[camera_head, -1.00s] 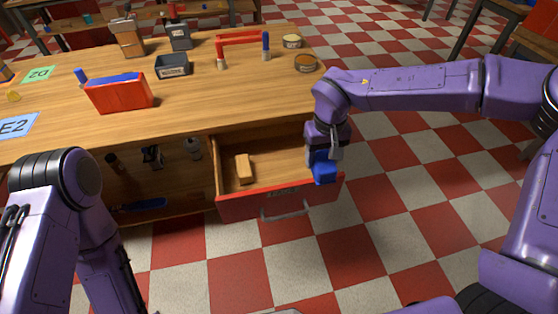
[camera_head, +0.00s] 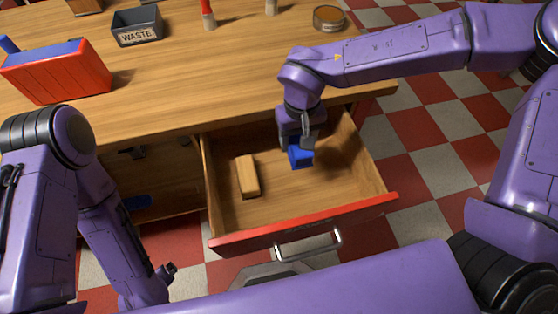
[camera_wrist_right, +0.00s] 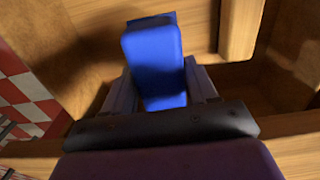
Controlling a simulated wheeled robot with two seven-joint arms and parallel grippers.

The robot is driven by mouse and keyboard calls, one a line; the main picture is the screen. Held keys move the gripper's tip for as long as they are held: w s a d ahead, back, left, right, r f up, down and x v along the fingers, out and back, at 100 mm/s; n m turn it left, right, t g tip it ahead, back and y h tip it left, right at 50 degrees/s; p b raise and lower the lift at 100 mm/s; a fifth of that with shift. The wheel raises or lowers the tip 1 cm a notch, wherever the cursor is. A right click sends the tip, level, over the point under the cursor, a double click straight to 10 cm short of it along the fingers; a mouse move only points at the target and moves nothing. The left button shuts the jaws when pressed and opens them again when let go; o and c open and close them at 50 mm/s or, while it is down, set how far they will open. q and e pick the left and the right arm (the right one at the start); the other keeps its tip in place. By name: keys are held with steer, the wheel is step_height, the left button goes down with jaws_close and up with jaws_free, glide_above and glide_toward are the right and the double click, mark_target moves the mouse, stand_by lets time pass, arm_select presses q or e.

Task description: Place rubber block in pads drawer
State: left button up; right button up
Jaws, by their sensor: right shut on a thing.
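The pads drawer (camera_head: 225,208) is pulled out below the table's front edge. It has a red front and a metal handle. My right gripper (camera_head: 299,146) reaches down over the drawer's inside and is shut on a blue block (camera_head: 301,158). In the right wrist view the blue block (camera_wrist_right: 154,62) sits between the two fingers, with wood of the drawer around it. I cannot tell whether the block touches the drawer floor. My left arm is at the lower left; its gripper (camera_head: 167,272) is small and partly hidden, and its jaws cannot be made out.
A tan wooden block (camera_head: 248,176) lies in the drawer's left half. On the table (camera_head: 190,90) stand a red bin (camera_head: 62,76), a dark waste tray (camera_head: 137,27) and a round tin (camera_head: 328,18). The drawer's front right part is free.

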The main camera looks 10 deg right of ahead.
steer(key=shift+a+f, duration=0.1)
steer(key=shift+f, duration=0.4)
step_height(320, 180, down, 9)
steer(key=b, duration=0.2)
steer(key=shift+s+b, duration=0.1)
steer(key=shift+b, duration=0.2)
steer(key=o, duration=1)
steer(key=shift+f, duration=0.15)
step_height(320, 180, up, 12)
steer(key=p, duration=0.3)
steer(key=shift+r, duration=0.2)
